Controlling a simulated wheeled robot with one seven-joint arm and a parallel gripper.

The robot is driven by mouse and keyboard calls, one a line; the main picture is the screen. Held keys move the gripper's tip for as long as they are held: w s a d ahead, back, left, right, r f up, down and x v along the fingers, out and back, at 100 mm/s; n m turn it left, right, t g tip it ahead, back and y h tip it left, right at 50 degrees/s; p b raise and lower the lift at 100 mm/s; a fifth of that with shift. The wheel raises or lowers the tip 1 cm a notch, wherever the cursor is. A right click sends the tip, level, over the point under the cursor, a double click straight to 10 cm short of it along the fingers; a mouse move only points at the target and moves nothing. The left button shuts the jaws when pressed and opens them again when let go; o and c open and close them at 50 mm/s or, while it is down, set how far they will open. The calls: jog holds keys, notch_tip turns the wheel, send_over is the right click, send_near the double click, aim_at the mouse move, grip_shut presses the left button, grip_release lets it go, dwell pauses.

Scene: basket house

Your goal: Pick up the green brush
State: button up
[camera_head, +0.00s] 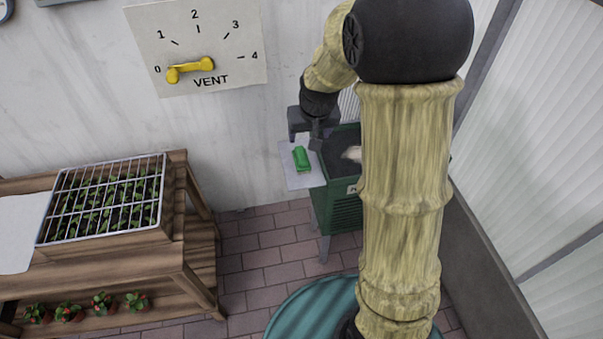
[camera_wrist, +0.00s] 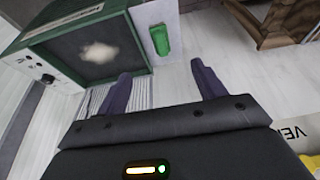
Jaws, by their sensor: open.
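The green brush (camera_head: 301,158) lies on a small white side shelf attached to the left of a green box-like unit. It also shows in the wrist view (camera_wrist: 159,40), ahead of my fingers and roughly midway between them. My gripper (camera_head: 304,140) is near the shelf in the head view, close to the brush's far end. In the wrist view my gripper (camera_wrist: 161,75) has its two fingers spread apart with nothing between them. The brush is apart from both fingers there. The exact height of the fingers over the shelf cannot be told.
The green unit (camera_head: 343,212) has an open dark top with a pale lump in it. The white shelf (camera_head: 294,180) is small. A wooden bench (camera_head: 165,258) with a caged seedling tray stands left. A teal round surface (camera_head: 300,312) is in front. The wall is behind.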

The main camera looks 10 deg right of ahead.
jog(key=w+f+b, duration=0.2)
jog(key=w+f, duration=0.2)
jog(key=shift+w+f, duration=0.2)
jog(key=shift+w, duration=0.15)
jog(key=b, duration=0.1)
send_near(302, 154)
jog(key=x, duration=0.4)
jog(key=shift+a+f, duration=0.25)
jog(key=shift+f, duration=0.1)
jog(key=shift+w+f, duration=0.2)
jog(key=shift+f, duration=0.2)
jog(key=shift+d+b+x, duration=0.2)
jog(key=shift+b+x, duration=0.1)
jog(key=shift+x, duration=2.35)
